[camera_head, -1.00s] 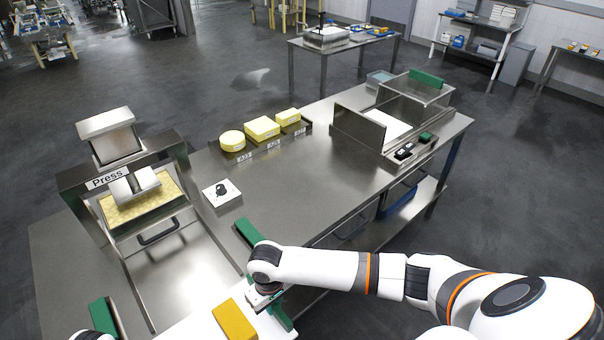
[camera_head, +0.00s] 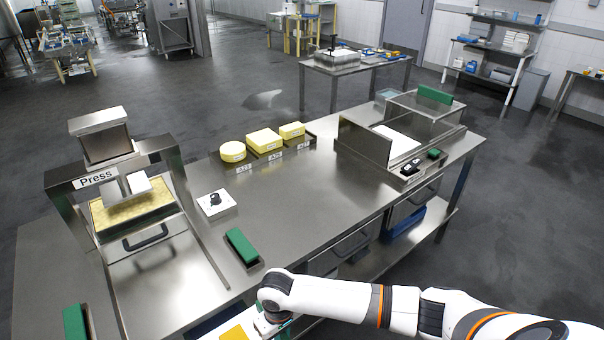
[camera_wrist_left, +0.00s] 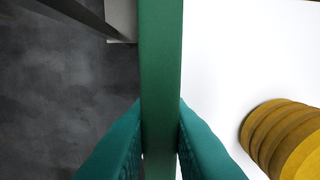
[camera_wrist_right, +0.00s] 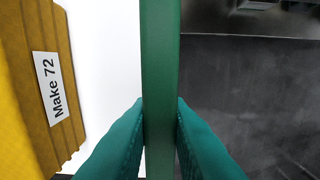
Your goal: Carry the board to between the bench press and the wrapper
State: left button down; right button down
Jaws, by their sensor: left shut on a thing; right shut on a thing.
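The white board (camera_head: 205,328) shows only in part at the bottom of the head view, in front of the bench, with a yellow cheese (camera_head: 236,332) on it. In the left wrist view, my left gripper (camera_wrist_left: 160,125) is shut on a green handle (camera_wrist_left: 161,60) at the board's edge. My right gripper (camera_wrist_right: 160,125) is shut on the opposite green handle (camera_wrist_right: 160,60). The ridged cheese (camera_wrist_right: 40,85) carries a "Make 72" label. The bench press (camera_head: 95,180) stands at the left of the bench, the wrapper (camera_head: 400,140) at the right.
A white knob box (camera_head: 216,203) sits beside the press. Green blocks (camera_head: 242,247) (camera_head: 75,322) lie near the front edge.

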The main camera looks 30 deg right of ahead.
aim_at(322, 201)
jog(key=l, duration=0.85)
jog(key=i+l, duration=0.15)
jog(key=l, duration=0.65)
